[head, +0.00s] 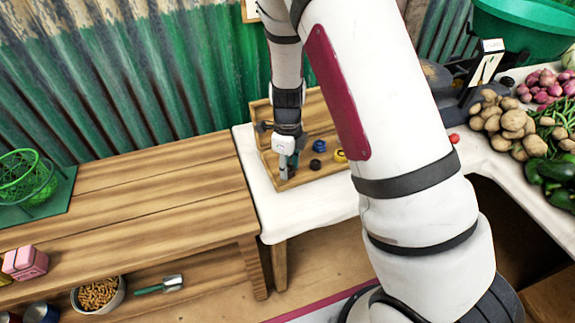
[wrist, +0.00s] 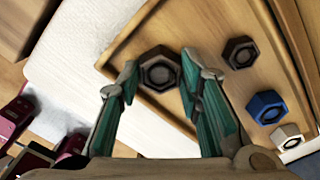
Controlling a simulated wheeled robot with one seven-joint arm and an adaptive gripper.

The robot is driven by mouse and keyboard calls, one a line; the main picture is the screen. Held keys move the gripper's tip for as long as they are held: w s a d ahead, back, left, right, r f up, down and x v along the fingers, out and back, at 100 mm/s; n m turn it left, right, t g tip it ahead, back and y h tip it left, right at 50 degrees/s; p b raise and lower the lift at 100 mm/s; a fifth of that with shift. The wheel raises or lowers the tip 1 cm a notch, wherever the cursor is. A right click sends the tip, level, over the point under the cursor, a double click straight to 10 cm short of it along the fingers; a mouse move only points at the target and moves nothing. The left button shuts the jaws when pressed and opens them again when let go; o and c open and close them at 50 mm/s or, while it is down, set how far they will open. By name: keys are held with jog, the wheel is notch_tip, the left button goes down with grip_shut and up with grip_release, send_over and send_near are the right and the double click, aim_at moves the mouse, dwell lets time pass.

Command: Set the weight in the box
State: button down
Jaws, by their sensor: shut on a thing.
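The wooden box (head: 318,118) stands on the white-clothed table in the head view, its back board raised. It also shows in the wrist view (wrist: 205,38). My gripper (head: 287,170) points down at the box's left end. In the wrist view my gripper (wrist: 160,80) has its teal fingers on either side of a dark hexagonal weight (wrist: 160,68), shut on it. This weight appears over the box's corner; whether it touches the floor I cannot tell. Inside lie another dark weight (wrist: 240,52), a blue weight (wrist: 266,106) and a pale-topped one (wrist: 287,135).
A scale (head: 478,75) and piles of potatoes (head: 507,122), onions and green vegetables stand to the right. A wooden bench (head: 130,205) at left holds a green wire basket (head: 27,178). White cloth (head: 300,205) lies bare in front of the box.

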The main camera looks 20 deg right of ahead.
jog(key=c, duration=1.4)
grip_release()
jog(key=shift+f, duration=0.1)
notch_tip(320, 180, up, 12)
jog(key=shift+r+p, duration=0.25)
jog(key=shift+p, duration=0.75)
jog(key=s+a+r+n+t+y, duration=0.1)
jog(key=s+r+n+y, duration=0.1)
jog(key=s+r+n, duration=1.3)
jog(key=s+n, duration=0.3)
jog(key=s, duration=0.1)
jog(key=s+d+r+n+t+h, duration=0.1)
jog(key=s+r+n, duration=0.1)
jog(key=s+n, duration=0.2)
jog(key=s+r+n+h, duration=0.1)
jog(key=s+n, duration=0.3)
jog(key=s, duration=0.3)
jog(key=shift+s+d+r+t, duration=0.3)
jog(key=shift+r, duration=0.05)
